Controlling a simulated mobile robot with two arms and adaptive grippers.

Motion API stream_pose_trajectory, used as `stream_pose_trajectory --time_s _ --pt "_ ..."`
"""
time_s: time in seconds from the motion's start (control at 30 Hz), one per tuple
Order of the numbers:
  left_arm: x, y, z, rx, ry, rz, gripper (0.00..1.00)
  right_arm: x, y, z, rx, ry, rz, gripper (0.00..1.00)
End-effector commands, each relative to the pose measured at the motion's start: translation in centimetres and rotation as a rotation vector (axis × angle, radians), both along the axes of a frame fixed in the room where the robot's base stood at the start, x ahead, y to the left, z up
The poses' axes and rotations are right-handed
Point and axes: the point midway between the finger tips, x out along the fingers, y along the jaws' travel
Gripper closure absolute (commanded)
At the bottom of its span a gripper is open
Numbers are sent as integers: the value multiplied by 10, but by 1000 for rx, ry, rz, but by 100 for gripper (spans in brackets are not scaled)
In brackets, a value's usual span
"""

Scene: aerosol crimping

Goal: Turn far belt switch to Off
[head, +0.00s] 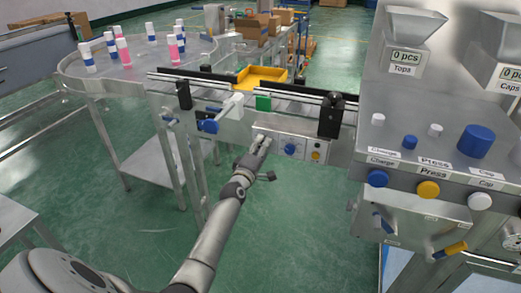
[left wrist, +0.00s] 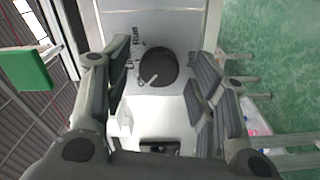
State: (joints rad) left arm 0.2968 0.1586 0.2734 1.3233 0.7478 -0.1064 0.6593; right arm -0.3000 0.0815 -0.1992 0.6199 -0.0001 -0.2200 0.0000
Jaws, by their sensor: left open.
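My left gripper (head: 262,141) reaches the front of the conveyor's control panel (head: 303,142) in the head view. In the left wrist view its fingers (left wrist: 160,95) are open, one on each side of a round dark knob (left wrist: 160,66), with no clear contact. The knob has a light pointer mark at its lower left. Beside it is the word "Run", with a second, partly legible label below. In the head view the gripper hides this part of the panel. My right gripper is not in view.
A blue knob (head: 290,149) and a yellow button (head: 316,155) sit right of the gripper on the panel. The round table (head: 135,75) holds several bottles. A steel machine (head: 440,120) stands at right.

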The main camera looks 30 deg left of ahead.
Motion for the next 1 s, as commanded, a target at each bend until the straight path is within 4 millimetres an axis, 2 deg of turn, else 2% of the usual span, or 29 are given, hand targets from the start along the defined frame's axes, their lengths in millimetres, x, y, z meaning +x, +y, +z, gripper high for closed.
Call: stream_pose_trajectory --time_s 0.17,0.37,0.8,1.0 --pt "-1 0 0 0 -1 0 47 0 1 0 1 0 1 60" --pt "-16 -5 0 -1 -1 -1 47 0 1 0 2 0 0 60" --pt "-88 -21 -1 0 1 0 47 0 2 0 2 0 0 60" --pt "-110 -26 -1 0 1 1 47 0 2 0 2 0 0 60"
